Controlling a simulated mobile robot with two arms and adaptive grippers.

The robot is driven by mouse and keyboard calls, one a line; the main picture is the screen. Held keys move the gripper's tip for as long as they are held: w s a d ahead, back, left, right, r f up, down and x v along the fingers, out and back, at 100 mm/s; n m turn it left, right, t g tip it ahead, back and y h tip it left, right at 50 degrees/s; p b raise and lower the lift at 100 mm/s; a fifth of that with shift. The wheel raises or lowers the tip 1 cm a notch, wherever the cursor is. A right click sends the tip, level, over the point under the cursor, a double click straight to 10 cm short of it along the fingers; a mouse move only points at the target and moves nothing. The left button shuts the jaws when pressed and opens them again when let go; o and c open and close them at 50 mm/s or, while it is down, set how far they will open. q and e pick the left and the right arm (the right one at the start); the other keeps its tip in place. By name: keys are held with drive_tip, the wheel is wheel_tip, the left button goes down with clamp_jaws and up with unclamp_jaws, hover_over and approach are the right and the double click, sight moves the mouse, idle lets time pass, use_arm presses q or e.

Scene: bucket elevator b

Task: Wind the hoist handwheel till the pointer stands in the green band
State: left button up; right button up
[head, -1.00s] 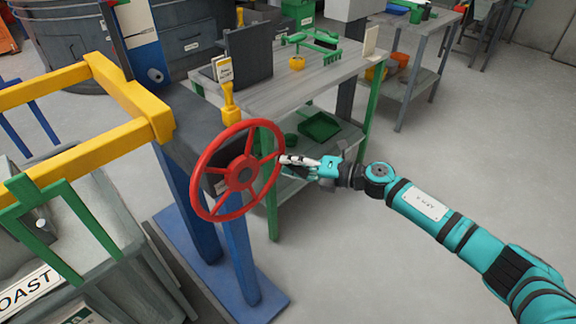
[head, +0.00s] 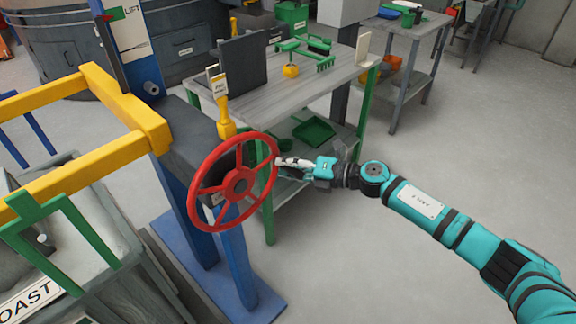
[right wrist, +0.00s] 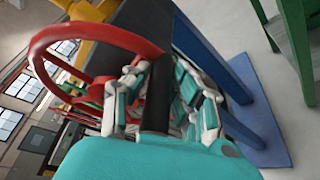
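The red handwheel (head: 236,187), with several spokes, stands on the side of the dark hoist beam. My right gripper (head: 281,162) is at the right side of its rim. In the right wrist view the red rim (right wrist: 100,36) runs down to the gripper's fingers (right wrist: 160,85). My left gripper is out of view.
A yellow rail frame (head: 80,172) and a grey bin (head: 110,230) stand at the left. Behind the wheel is a workbench (head: 300,88) with a green rake and a yellow-handled tool near it.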

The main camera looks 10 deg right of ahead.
drive_tip(key=o, duration=0.4)
drive_tip(key=shift+a+r, duration=0.2)
drive_tip(key=shift+r, duration=0.3)
drive_tip(key=shift+s+f, duration=0.1)
drive_tip(key=shift+f, duration=0.05)
drive_tip(key=shift+f, duration=0.15)
drive_tip(key=v, duration=1.2)
